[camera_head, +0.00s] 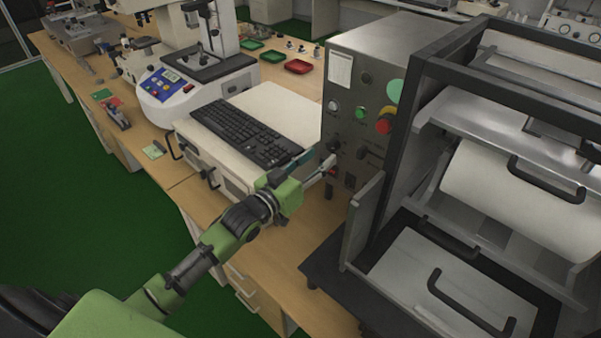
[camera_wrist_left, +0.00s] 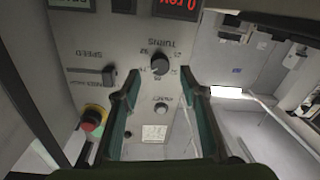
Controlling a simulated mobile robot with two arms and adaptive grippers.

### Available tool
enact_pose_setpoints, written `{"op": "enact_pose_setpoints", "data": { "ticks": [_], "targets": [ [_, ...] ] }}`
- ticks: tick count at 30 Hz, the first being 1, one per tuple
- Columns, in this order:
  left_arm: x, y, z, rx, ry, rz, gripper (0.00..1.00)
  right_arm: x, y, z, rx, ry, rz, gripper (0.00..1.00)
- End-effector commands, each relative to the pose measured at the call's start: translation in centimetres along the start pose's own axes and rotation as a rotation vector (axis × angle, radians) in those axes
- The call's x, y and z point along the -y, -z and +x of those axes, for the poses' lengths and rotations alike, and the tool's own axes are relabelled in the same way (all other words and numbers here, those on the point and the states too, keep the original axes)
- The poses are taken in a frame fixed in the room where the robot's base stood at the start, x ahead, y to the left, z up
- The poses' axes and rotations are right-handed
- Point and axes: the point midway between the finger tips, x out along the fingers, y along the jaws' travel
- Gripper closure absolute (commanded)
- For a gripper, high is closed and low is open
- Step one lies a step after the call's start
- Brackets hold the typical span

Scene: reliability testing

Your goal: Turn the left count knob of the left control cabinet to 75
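The left control cabinet (camera_head: 372,62) is a grey metal box on the bench in the head view. Its panel appears upside down in the left wrist view. My left gripper (camera_head: 326,166) is in front of the panel in the head view, near the small dark knob (camera_head: 334,140). In the wrist view the gripper (camera_wrist_left: 160,88) is open, its fingers apart to either side of the knob's line. Contact with the knob cannot be told. My right gripper is not in view.
A SPEED knob (camera_wrist_left: 109,75), a red stop button (camera_wrist_left: 92,119) and a light knob (camera_wrist_left: 162,109) are close by. A red display (camera_wrist_left: 181,8) is partly visible. A keyboard (camera_head: 245,132) lies left of the cabinet. A dark-framed machine (camera_head: 418,95) stands right.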

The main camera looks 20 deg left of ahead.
Motion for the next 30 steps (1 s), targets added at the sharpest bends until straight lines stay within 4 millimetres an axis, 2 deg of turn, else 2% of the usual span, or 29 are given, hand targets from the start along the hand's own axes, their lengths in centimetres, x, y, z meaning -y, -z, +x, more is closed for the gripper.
{"op": "enact_pose_setpoints", "data": {
  "ticks": [1,6,12,18,30],
  "targets": [
    [0.1,-0.2,-1.1,0.004,0.001,0.000,0.61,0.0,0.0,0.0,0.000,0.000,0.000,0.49],
    [0.0,-0.2,-4.3,0.003,0.000,0.001,0.61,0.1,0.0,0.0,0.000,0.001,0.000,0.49],
    [0.1,-0.1,-6.9,0.002,0.001,0.001,0.61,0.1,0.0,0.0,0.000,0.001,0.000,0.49],
    [0.0,0.0,-8.0,0.001,0.000,0.001,0.61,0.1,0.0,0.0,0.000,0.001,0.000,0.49],
    [0.0,0.0,-8.0,0.000,0.000,0.001,0.61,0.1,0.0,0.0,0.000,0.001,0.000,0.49]
  ]
}}
